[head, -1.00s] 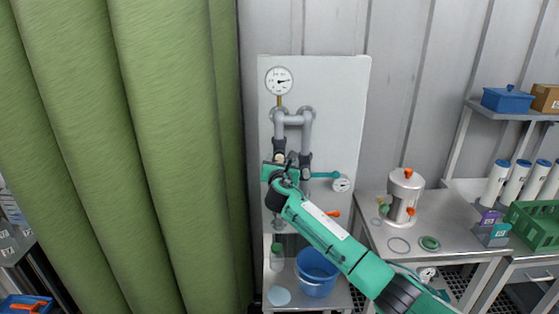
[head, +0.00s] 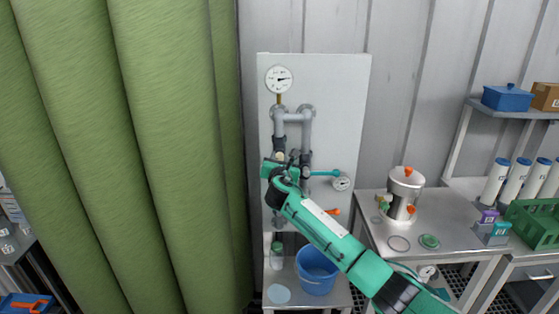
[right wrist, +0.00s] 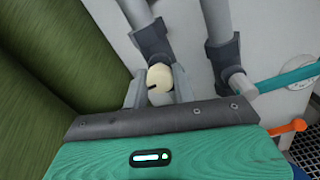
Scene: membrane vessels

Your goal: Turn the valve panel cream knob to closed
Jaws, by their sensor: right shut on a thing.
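The valve panel (head: 340,105) is a pale upright board with grey pipes and a round gauge. In the right wrist view the cream knob (right wrist: 160,77) is on the left pipe's dark valve body, with a dark mark on its lower left side. My right gripper (right wrist: 158,88) is shut on it, one finger on each side. In the head view, my right gripper (head: 278,163) is at the left pipe and largely hides the knob. My left gripper is not in view.
A teal lever (right wrist: 285,80) sticks out right of the second pipe, close to my gripper. An orange handle (right wrist: 285,128) is lower right. A green curtain (head: 175,150) hangs to the left. A blue bucket (head: 318,282) stands below.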

